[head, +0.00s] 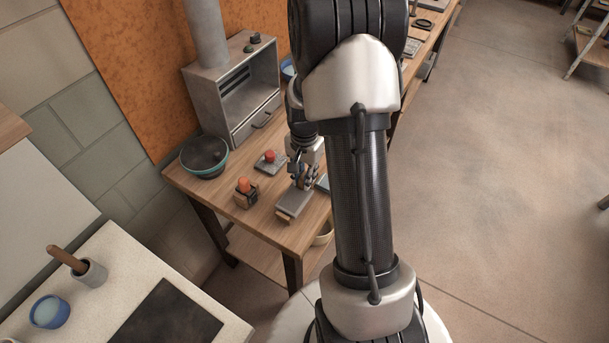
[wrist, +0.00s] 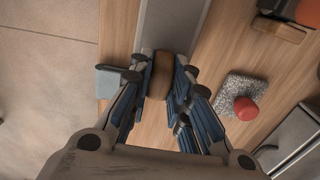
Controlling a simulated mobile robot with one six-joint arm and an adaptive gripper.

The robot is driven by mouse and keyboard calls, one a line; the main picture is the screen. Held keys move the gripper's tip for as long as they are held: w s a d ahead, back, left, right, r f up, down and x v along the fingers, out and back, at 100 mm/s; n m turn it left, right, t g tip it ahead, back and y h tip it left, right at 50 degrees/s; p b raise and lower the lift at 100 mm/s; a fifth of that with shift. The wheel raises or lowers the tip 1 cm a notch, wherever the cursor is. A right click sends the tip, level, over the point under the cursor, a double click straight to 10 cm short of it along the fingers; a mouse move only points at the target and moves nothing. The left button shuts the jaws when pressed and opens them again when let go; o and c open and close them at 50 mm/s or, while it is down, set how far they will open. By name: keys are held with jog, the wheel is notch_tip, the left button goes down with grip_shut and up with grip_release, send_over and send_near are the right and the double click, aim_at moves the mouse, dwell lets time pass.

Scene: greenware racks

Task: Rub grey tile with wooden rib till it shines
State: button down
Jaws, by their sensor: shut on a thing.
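My gripper (head: 303,178) is over the wooden table in the head view. In the wrist view my gripper (wrist: 160,80) is shut on the brown wooden rib (wrist: 160,76), held between its blue-padded fingers. The grey tile (head: 293,203) lies flat near the table's front edge, just in front of the gripper. In the wrist view the grey tile (wrist: 172,22) runs up from the rib to the top edge. The rib overlaps the tile's near end there; I cannot tell whether it touches. The fingers hide part of the rib.
A speckled grey block (wrist: 230,88) with a red knob (wrist: 246,108) stands beside the gripper. An orange-topped item in a dark holder (head: 245,200) stands left of the tile. A bowl (head: 204,165) and a metal hood box (head: 250,90) stand behind. A blue-grey piece (wrist: 113,82) lies opposite.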

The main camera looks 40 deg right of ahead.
aim_at(298, 194)
jog(key=shift+s+a+f, duration=0.1)
jog(key=shift+s+a, duration=0.25)
jog(key=shift+a, duration=0.5)
jog(key=shift+s+a, duration=0.35)
jog(key=shift+a, duration=0.45)
jog(key=shift+a, duration=0.1)
jog(key=shift+s+a, duration=0.3)
jog(key=shift+a, duration=0.55)
jog(key=shift+s+a, duration=0.25)
jog(key=shift+a, duration=0.6)
jog(key=shift+s+a, duration=0.35)
jog(key=shift+a, duration=0.55)
jog(key=shift+s+a, duration=0.3)
jog(key=shift+a, duration=0.55)
notch_tip(298, 194, up, 7)
jog(key=p, duration=0.5)
jog(key=shift+w, duration=0.1)
